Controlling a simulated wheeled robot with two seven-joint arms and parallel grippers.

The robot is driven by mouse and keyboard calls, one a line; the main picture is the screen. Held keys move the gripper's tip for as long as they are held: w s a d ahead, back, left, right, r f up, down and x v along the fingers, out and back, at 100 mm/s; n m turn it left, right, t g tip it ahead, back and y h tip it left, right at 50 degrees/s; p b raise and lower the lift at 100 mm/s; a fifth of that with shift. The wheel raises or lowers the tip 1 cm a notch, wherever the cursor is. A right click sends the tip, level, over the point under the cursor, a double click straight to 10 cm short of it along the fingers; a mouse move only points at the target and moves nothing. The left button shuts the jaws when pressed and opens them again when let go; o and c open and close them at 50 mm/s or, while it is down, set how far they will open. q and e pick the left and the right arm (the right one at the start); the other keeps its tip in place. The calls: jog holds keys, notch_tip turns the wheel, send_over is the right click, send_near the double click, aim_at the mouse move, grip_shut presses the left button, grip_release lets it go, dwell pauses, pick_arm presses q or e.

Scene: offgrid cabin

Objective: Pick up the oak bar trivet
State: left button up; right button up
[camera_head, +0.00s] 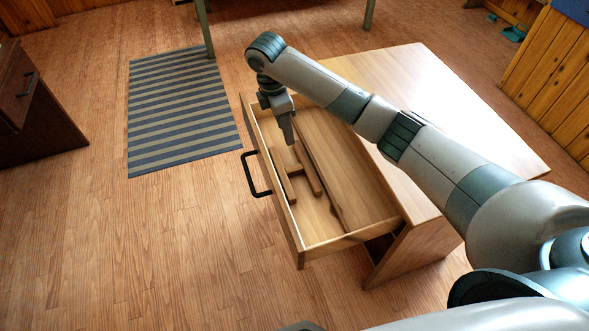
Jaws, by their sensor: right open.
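The oak bar trivet (293,169) is a brown wooden piece with two bars joined by a crosspiece. It lies in the open drawer (355,237), near the drawer's front wall. My right gripper (289,138) points down into the drawer, at the far end of the trivet in the picture. It is open, and nothing shows held in it. I cannot tell whether its fingers touch the trivet. My left gripper is not in view.
The drawer has a black handle (256,175) and slides out of a wooden cabinet (435,85). A long thin wooden strip (322,178) runs lengthwise inside the drawer. A striped rug (180,112) lies on the floor at left.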

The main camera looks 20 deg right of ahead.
jog(key=f, duration=0.1)
send_over(294, 168)
jog(key=f, duration=1)
jog(key=shift+w+a+f, duration=0.1)
jog(key=shift+a+f, duration=0.15)
jog(key=shift+a, duration=0.1)
jog(key=shift+f, duration=0.35)
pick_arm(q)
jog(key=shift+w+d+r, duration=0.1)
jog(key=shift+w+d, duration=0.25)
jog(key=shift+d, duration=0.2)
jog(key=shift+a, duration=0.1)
pick_arm(e)
jog(key=shift+f, duration=0.25)
notch_tip(294, 168, down, 4)
jog(key=shift+d+r+p, duration=0.1)
jog(key=shift+d+p, duration=0.05)
jog(key=shift+p, duration=0.25)
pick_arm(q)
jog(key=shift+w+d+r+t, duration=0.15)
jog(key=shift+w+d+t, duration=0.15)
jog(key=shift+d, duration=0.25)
pick_arm(e)
jog(key=shift+d+f, duration=0.1)
jog(key=shift+f, duration=0.35)
